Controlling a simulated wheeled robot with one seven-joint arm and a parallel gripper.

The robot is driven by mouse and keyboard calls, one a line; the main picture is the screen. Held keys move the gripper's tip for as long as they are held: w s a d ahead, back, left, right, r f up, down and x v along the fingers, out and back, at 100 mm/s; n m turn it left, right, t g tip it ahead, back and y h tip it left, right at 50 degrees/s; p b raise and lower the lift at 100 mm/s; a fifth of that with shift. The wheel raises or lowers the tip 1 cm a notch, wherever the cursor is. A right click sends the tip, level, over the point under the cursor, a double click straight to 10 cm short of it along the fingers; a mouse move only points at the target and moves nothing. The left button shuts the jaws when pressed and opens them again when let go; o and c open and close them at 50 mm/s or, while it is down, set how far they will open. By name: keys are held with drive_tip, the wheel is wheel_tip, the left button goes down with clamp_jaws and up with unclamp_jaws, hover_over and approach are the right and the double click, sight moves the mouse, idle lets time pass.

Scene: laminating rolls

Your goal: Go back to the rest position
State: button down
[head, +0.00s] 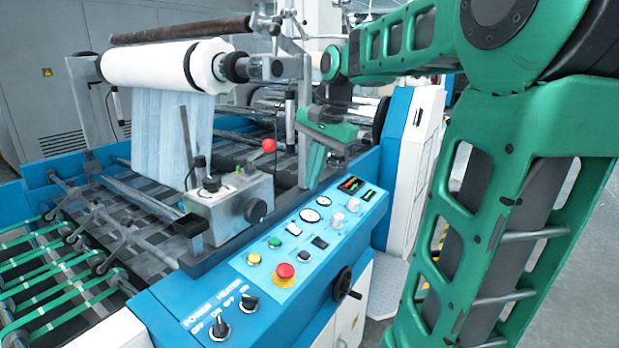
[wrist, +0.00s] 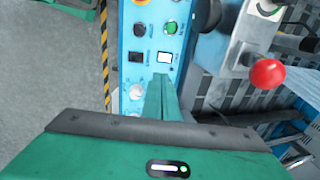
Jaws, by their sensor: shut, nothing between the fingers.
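My gripper (head: 312,172) is above the blue control panel (head: 262,268) of the laminating machine, near its far end, with its fingers pointing down. In the wrist view my gripper's fingers (wrist: 161,84) are together and hold nothing. They overlap the panel beside a white lit switch (wrist: 165,58) and a pale round knob (wrist: 137,91). Whether the fingertips touch the panel cannot be told. My green arm fills the right side of the head view.
A grey box with a red ball-topped lever (head: 268,146) stands left of the panel. A red emergency button (head: 285,271) and several knobs stick up from the panel. A white film roll (head: 150,64) hangs behind. Grey floor (wrist: 45,55) lies beyond the yellow-black stripe.

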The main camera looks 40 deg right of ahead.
idle(0.3)
drive_tip(key=s+a+f+n+g, duration=0.1)
drive_tip(key=s+a+f+n, duration=0.1)
drive_tip(key=s+f+n, duration=0.2)
drive_tip(key=s+a+f+n+g, duration=0.2)
drive_tip(key=s+f+n, duration=0.2)
drive_tip(key=s+f, duration=0.7)
drive_tip(key=s, duration=0.7)
drive_tip(key=shift+s+f+h, duration=0.25)
drive_tip(key=shift+h, duration=0.05)
drive_tip(key=shift+a, duration=0.1)
drive_tip(key=shift+w+f, duration=0.2)
drive_tip(key=shift+w, duration=0.45)
drive_tip(key=c, duration=2.5)
unclamp_jaws()
